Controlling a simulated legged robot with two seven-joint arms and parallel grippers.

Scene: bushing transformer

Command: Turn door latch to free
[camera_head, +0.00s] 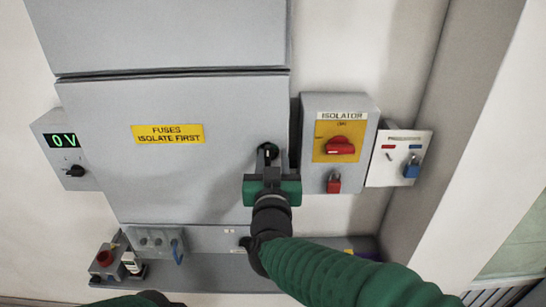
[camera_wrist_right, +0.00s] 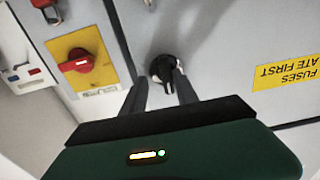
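The door latch (camera_head: 268,150) is a small black round knob near the right edge of the grey cabinet door (camera_head: 200,110). In the right wrist view the latch (camera_wrist_right: 163,69) shows a light mark and a grip pointing down towards my gripper. My right gripper (camera_head: 268,162) is in front of the latch. Its two dark fingers (camera_wrist_right: 162,85) are apart, one on each side of the knob, with visible gaps; whether the tips reach around it I cannot tell. Only part of my left arm shows at the bottom edge in the head view; its gripper is not visible.
Right of the door are the isolator box (camera_head: 365,110) with a red rotary handle (camera_head: 340,146) and red padlock (camera_head: 334,183), and a white panel with a blue padlock (camera_head: 411,168). A 0V meter (camera_head: 60,140) is at left. Small devices stand on a lower shelf (camera_head: 215,278).

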